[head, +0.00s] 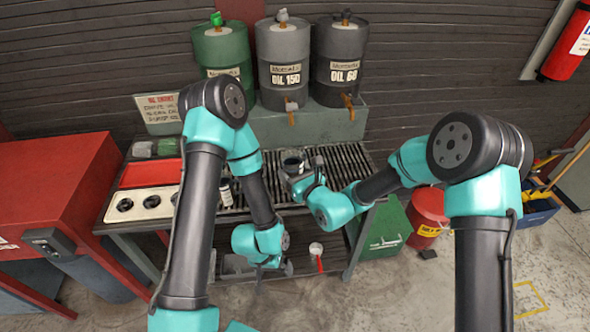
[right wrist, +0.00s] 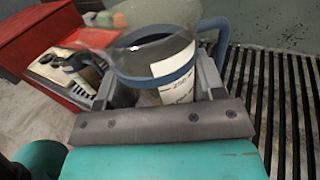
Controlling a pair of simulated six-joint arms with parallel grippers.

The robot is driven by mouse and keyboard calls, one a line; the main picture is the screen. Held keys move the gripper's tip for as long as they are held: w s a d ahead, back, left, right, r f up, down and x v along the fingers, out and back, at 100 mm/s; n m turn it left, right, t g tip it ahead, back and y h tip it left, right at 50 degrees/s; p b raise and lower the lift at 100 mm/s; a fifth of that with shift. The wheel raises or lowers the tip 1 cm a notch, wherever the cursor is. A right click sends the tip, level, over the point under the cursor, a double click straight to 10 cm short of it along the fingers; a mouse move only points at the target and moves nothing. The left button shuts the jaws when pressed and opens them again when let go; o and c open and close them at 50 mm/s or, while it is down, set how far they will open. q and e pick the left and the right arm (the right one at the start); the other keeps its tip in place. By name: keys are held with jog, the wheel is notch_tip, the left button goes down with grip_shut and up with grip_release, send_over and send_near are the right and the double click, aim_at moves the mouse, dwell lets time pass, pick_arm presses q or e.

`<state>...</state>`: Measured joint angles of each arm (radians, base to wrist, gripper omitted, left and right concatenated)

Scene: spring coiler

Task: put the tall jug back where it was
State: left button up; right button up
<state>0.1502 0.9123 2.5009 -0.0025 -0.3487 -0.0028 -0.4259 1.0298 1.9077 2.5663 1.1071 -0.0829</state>
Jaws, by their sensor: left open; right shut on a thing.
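A clear jug (right wrist: 165,62) with a blue rim and handle and a white label fills the middle of the right wrist view. My right gripper (right wrist: 160,88) is shut on it, with one finger on each side. In the head view the jug (head: 292,162) shows over the slatted bench top, partly hidden by my right gripper (head: 300,180). I cannot tell whether its base touches the slats. My left gripper (head: 276,270) is open and empty, low in front of the bench.
The slatted bench top (head: 345,165) has free room right of the jug. A white tray with round holes (head: 140,204) and a small bottle (head: 226,191) are to the left. Oil drums (head: 283,62) stand behind. A white cup with a red handle (head: 316,249) is below the bench top.

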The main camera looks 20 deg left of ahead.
dwell(0.4)
jog(key=s+d, duration=0.2)
jog(key=d, duration=1.8)
jog(key=shift+r, duration=0.15)
jog(key=w+a+f, duration=0.1)
jog(key=w, duration=1.4)
jog(key=shift+f, duration=0.2)
jog(key=shift+w+f, duration=0.2)
jog(key=shift+f, duration=0.7)
jog(key=shift+w+f, duration=0.2)
jog(key=shift+f, duration=0.7)
